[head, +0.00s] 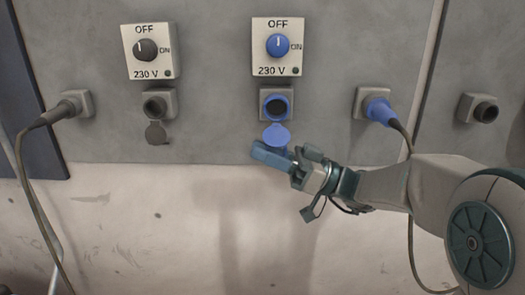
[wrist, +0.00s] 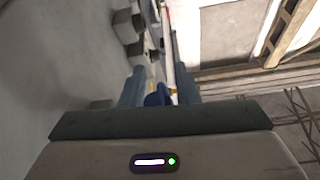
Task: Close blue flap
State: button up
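The blue flap (head: 276,135) hangs open below the blue socket (head: 275,105) in the head view, and the socket's round opening is uncovered. My gripper (head: 268,155) is just below the flap, its blue-grey fingers pointing left along the wall. The flap's lower edge meets the fingers in the picture; I cannot tell whether they touch. In the wrist view my gripper (wrist: 160,88) has its two fingers apart, with a gap between them. A blue shape (wrist: 157,96) shows in that gap, perhaps the flap; it does not fill the gap.
A blue switch (head: 277,46) at OFF sits above the blue socket. A grey socket (head: 157,104) with its open grey flap (head: 156,133) is to the left. A blue plug with a cable (head: 377,108) is to the right. The wall below the sockets is bare.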

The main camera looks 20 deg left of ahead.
jog(key=shift+a+r, duration=0.15)
jog(key=shift+a, duration=0.2)
grip_shut()
